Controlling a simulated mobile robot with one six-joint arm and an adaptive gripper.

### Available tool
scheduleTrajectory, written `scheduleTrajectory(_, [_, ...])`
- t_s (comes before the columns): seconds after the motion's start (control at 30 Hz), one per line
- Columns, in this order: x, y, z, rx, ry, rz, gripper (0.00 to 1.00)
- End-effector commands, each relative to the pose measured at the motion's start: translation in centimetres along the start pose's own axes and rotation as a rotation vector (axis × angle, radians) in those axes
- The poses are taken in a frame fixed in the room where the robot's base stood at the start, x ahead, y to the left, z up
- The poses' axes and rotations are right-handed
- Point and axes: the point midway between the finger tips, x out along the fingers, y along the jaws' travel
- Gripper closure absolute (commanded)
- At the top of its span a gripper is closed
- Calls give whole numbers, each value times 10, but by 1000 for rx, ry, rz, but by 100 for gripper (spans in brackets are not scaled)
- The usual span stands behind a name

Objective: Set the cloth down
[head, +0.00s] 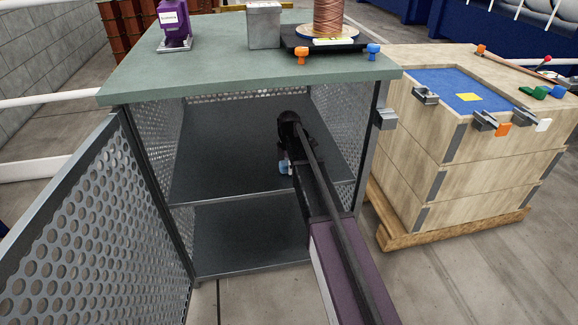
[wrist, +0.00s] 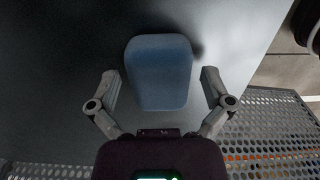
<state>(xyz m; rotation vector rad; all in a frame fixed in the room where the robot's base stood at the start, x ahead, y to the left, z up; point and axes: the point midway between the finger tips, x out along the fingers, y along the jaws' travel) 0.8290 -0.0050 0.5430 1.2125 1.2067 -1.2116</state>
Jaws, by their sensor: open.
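The cloth (wrist: 158,70), a blue folded block with rounded corners, lies on a dark grey shelf in the wrist view. My gripper (wrist: 160,88) is open, with one finger on each side of the cloth and a visible gap between each finger and it. In the head view, a small blue patch that looks like the cloth (head: 284,167) shows beside the end of my arm, over the cabinet's upper shelf (head: 215,150). My arm hides most of the gripper there. Whether the palm touches the cloth cannot be told.
The cabinet has perforated side walls, and its perforated door (head: 95,215) stands open at left. A green top (head: 215,62) overhangs the shelf, bearing a copper spool (head: 331,17) and a purple device (head: 173,22). A wooden crate (head: 480,165) stands close at right. The shelf's left part is clear.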

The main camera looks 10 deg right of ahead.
Motion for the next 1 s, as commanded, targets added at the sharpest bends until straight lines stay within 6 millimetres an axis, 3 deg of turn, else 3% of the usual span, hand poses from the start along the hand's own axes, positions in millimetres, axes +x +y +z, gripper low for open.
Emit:
scheduleTrajectory(0.37, [-16, 0, 1, 1, 0, 0, 0])
scheduleTrajectory(1.0, [-69, 0, 1, 1, 0, 0, 0])
